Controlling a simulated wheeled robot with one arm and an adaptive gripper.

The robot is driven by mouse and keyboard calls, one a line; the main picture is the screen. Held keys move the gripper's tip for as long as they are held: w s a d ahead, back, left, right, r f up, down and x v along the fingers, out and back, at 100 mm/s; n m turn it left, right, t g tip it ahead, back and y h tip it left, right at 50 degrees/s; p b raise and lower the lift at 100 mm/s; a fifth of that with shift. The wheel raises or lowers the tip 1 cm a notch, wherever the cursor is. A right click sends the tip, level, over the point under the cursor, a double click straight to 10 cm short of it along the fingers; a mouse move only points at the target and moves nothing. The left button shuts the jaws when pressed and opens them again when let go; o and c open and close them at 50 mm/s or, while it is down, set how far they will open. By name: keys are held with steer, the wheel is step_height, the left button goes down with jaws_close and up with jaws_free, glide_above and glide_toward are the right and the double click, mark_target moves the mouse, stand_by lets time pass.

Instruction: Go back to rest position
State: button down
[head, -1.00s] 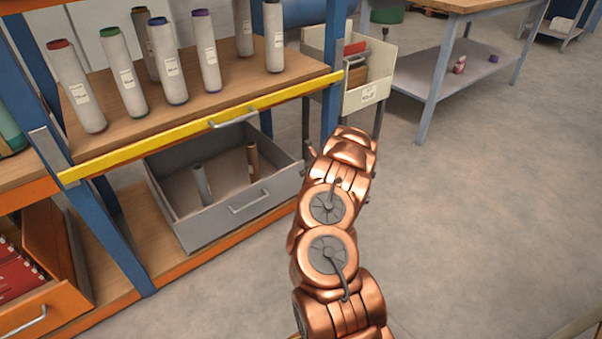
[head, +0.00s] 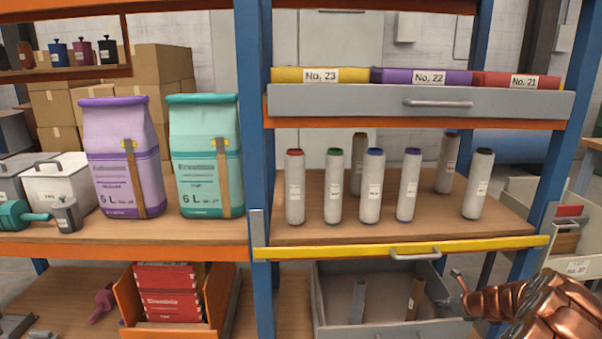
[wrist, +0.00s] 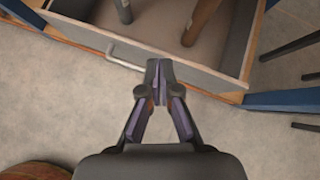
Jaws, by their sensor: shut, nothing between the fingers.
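My gripper (wrist: 159,70) is shut and empty in the wrist view, its fingertips together. It points at the front of an open grey drawer (wrist: 205,69), over the floor just outside it. I cannot tell whether the fingertips touch the drawer front. In the head view, my copper arm shows at the lower right, and the gripper itself cannot be made out clearly. The open grey drawer (head: 390,330) also shows there, low in the shelf. A grey tube (head: 357,301) and a brown tube (head: 416,298) stand inside it.
A yellow bar (head: 330,251) runs along the middle shelf, below several white rolls (head: 295,188). An orange drawer (head: 222,300) with red boxes stands open at lower left. A cream bin (head: 575,240) is at right. Bare floor (wrist: 60,110) lies before the grey drawer.

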steer(key=s+a+r+n+g+y+p, duration=0.2)
steer(key=a+r+n+y+p, duration=0.5)
steer(key=a+r, duration=1.2)
steer(key=s+a+r+n+g+h+p, duration=0.2)
steer(key=s+a+r+n+g+p, duration=0.3)
steer(key=s+a+r+n, duration=0.75)
steer(key=s+a+r+n+g+h+p, duration=0.1)
steer(key=s+a+r+n+p, duration=0.1)
steer(key=s+r+p, duration=0.3)
steer(key=s+a+r+n+h, duration=0.1)
steer(key=s+a+r+n, duration=0.1)
steer(key=s, duration=0.5)
steer(key=s+a+r+n+g+h+p, duration=0.1)
steer(key=s+a+r+n+p, duration=0.1)
steer(key=s+r+p, duration=0.3)
steer(key=s+d+r+n+h+p, duration=0.1)
steer(key=s+d+r+n, duration=0.1)
steer(key=s, duration=0.4)
steer(key=s+d+r+n+g+h+p, duration=0.1)
steer(key=s+d+n+h+p, duration=0.1)
steer(key=s, duration=0.5)
steer(key=s+d+r+n+g+h+p, duration=0.1)
steer(key=s+d+r+n+p, duration=0.1)
steer(key=s, duration=0.5)
steer(key=shift+d+r+h, duration=0.35)
steer(key=shift+d+h, duration=0.05)
steer(key=shift+d, duration=0.4)
